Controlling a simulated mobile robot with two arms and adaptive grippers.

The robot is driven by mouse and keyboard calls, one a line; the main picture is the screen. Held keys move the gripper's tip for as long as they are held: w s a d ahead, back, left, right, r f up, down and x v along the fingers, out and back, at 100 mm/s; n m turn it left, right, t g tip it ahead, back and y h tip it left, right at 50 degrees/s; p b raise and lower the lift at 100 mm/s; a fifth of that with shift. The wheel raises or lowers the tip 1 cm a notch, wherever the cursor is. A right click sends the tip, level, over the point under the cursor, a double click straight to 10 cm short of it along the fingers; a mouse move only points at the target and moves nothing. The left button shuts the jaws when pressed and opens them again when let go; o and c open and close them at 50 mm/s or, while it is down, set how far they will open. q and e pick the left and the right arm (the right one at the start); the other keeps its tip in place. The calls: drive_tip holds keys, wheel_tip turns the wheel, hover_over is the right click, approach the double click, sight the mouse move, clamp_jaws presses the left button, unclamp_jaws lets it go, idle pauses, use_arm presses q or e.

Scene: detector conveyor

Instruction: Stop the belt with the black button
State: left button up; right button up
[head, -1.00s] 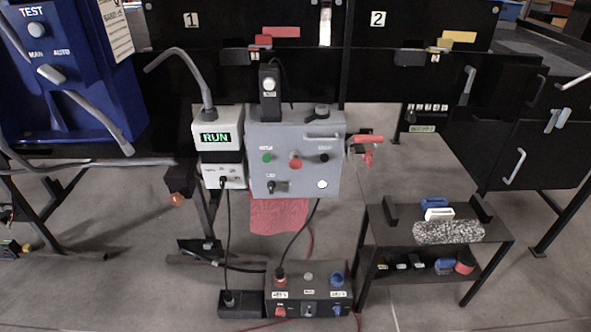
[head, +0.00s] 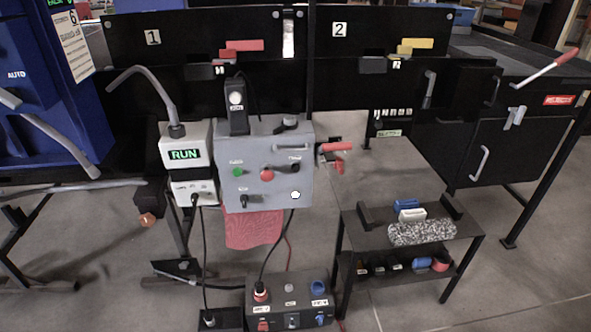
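A grey control box (head: 263,165) hangs near the middle of the head view. The black button (head: 295,168) is on its upper right, with a small dark label above it. A green button (head: 238,172) and a red button (head: 267,174) sit to its left. A black switch (head: 244,201) and a white round button or lamp (head: 295,195) are below. The display (head: 184,154) left of the box reads RUN in green. Neither of my grippers shows in the head view.
A low black shelf table (head: 350,240) with blue, white and speckled items stands at right. A lower dark box (head: 290,301) with plugs and cables is on the floor. A red clamp-like handle (head: 336,147) sticks out at the control box's right.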

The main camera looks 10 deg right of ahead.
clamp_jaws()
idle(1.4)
